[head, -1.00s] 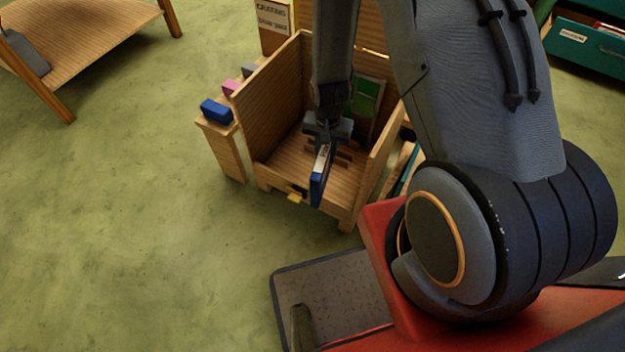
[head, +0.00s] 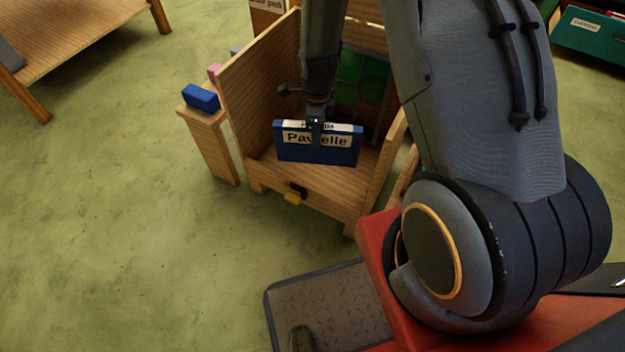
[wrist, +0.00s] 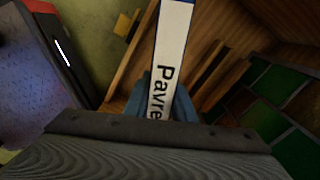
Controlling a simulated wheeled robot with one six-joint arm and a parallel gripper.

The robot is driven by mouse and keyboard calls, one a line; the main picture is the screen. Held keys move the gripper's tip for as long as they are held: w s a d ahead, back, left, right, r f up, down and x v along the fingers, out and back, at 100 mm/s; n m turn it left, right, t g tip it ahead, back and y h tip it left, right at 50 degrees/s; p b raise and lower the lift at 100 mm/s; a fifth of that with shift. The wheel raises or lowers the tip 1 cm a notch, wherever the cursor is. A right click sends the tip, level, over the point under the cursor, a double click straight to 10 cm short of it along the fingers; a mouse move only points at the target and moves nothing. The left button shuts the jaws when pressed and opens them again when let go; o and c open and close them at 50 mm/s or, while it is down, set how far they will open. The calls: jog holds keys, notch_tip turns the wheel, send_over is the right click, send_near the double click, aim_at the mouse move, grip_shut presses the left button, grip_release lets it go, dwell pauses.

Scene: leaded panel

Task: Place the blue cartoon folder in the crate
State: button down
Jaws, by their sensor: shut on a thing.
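The blue folder (head: 290,154) has a white label lettered in black, partly covered by my fingers; I read "Pav…elle". My gripper (head: 316,128) is shut on its top edge, with the label side facing the head camera. The folder also shows in the wrist view (wrist: 174,45), running up from between the fingers. The wooden crate (head: 247,85) has tall side walls and a low front. The folder hangs in front of its interior in the head view; whether it touches the crate floor I cannot tell.
A green leaded panel (head: 362,85) stands inside the crate at the back right. Slats lie on its floor in the wrist view (wrist: 222,75). Blue (head: 201,97) and pink blocks sit on a wooden ledge left of the crate.

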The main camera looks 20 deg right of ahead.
notch_tip(320, 180, down, 12)
jog(key=w+m+b, duration=0.3)
jog(key=m+b, duration=0.1)
jog(key=b, duration=0.2)
jog(key=shift+f+b, duration=0.2)
jog(key=shift+b, duration=0.1)
jog(key=shift+s+f, duration=0.1)
jog(key=shift+f, duration=0.05)
jog(key=c, duration=1.5)
grip_release()
